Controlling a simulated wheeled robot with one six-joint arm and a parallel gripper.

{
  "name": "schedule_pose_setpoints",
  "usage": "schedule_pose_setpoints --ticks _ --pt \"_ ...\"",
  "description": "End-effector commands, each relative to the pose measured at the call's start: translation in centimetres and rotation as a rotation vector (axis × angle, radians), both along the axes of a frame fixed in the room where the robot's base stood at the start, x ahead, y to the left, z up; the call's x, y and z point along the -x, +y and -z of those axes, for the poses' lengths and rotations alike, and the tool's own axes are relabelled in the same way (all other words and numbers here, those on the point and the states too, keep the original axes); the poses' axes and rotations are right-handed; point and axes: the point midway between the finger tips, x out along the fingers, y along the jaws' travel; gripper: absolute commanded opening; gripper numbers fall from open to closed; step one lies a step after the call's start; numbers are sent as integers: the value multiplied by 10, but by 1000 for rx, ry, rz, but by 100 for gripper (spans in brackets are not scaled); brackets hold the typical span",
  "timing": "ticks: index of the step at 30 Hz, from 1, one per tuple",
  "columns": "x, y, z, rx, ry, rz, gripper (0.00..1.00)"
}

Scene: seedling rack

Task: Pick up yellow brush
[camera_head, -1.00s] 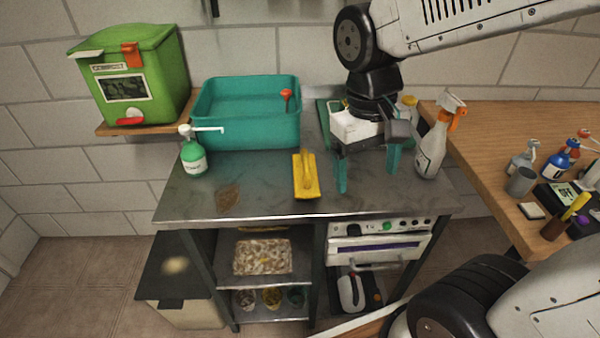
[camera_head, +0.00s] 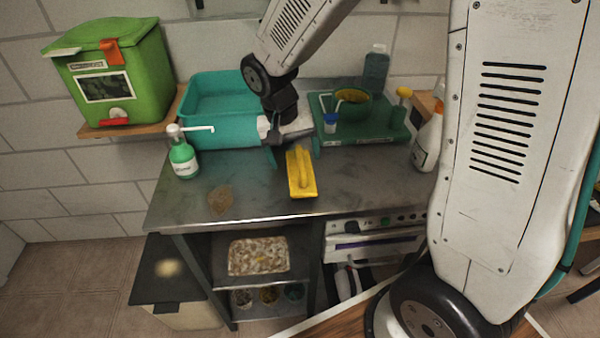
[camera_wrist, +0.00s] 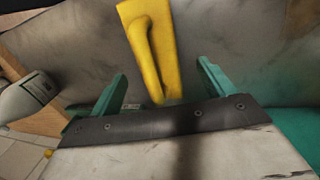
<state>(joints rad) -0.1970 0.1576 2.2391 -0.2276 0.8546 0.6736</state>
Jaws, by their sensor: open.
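The yellow brush (camera_head: 301,174) lies flat on the metal counter, with its handle on top. It also shows in the wrist view (camera_wrist: 152,45), at the top middle. My gripper (camera_head: 292,160) is above the counter at the brush's far end. In the wrist view its two green fingers (camera_wrist: 160,85) are spread apart and empty. How high the gripper is above the brush is hard to tell.
A teal basin (camera_head: 212,134) stands at the back left of the counter (camera_head: 250,190). A green soap bottle (camera_head: 183,155) stands left, near a brown patch (camera_head: 221,199). A green tray (camera_head: 398,129) with a bowl (camera_head: 352,104) is at back right, beside a spray bottle (camera_head: 426,145).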

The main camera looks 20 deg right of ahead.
Motion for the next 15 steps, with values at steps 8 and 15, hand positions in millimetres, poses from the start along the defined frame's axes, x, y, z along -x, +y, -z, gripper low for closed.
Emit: schedule_pose_setpoints --ticks 8,15 --pt "3 -11 36 1 4 0 82" --pt "3 -11 39 0 0 -1 82"
